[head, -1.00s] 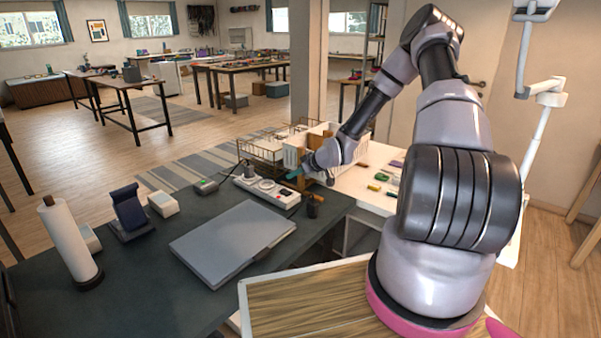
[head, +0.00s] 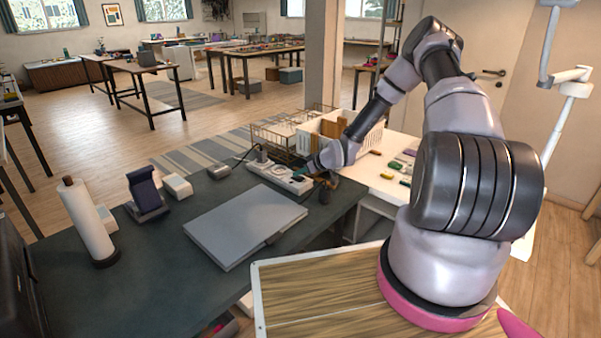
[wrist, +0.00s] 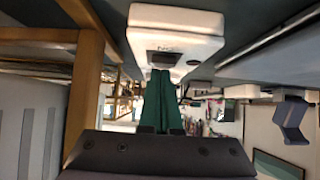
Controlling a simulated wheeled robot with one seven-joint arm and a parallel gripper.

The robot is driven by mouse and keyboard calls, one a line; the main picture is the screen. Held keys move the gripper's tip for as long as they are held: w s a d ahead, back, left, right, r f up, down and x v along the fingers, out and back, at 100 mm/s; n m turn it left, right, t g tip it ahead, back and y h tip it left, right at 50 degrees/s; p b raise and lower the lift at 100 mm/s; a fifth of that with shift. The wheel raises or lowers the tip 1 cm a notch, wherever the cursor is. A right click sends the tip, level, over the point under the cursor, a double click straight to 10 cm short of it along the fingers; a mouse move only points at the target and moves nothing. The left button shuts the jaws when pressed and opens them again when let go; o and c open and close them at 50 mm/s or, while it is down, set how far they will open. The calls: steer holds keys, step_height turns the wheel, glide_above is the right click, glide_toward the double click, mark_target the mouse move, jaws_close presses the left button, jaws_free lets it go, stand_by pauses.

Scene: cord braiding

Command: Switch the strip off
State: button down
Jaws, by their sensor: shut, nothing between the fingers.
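The white power strip (head: 275,174) lies along the back edge of the dark desk, with a plug in its far end. In the wrist view its near end (wrist: 178,22) faces me, with a dark switch (wrist: 163,58) on it. My gripper (head: 299,175) is at the strip's near right end. In the wrist view its green fingers (wrist: 161,76) are together, empty, with their tips just at the switch. I cannot tell whether they touch it. The tips hide part of the strip's end, and the switch position is too small to read.
A closed grey laptop (head: 240,226) lies in front of the strip. A paper towel roll (head: 88,220) and a dark stand (head: 146,192) are to the left. A wire basket (head: 275,138) and a white crate (head: 350,130) stand behind. A small dark object (head: 325,195) is near my gripper.

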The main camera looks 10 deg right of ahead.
steer(key=shift+w+a+r, duration=0.25)
steer(key=shift+w+a, duration=0.15)
steer(key=shift+w, duration=0.15)
stand_by(0.4)
steer(key=v, duration=1)
steer(key=shift+s+d+r, duration=0.15)
steer(key=shift+s+r, duration=0.1)
steer(key=shift+r, duration=0.05)
steer(key=shift+r, duration=0.1)
